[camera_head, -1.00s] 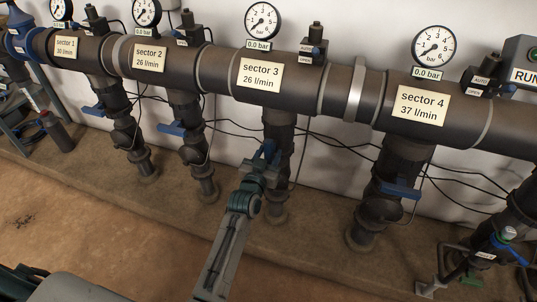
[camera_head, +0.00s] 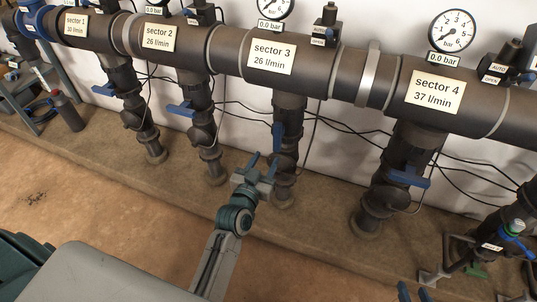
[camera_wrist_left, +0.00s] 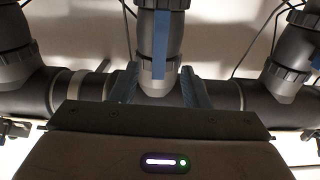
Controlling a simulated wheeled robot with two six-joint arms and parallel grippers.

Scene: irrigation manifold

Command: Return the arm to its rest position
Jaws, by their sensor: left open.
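My left gripper (camera_head: 262,163) is in front of the sector 3 pipe, low down, with its blue fingers apart and nothing between them in the head view. The sector 3 valve handle (camera_head: 278,138) is blue and stands upright along its pipe, just above and beyond the fingertips. In the left wrist view the handle (camera_wrist_left: 161,45) hangs centred beyond the two spread fingers (camera_wrist_left: 160,88), apart from them as far as I can tell. Two blue tips at the bottom edge of the head view look like my right gripper (camera_head: 414,293), mostly cut off.
The sector 1, sector 2 (camera_head: 181,109) and sector 4 (camera_head: 410,177) handles lie crosswise to their pipes. The thick manifold pipe (camera_head: 340,76) runs along the wall above. The floor (camera_head: 110,205) in front is mostly clear.

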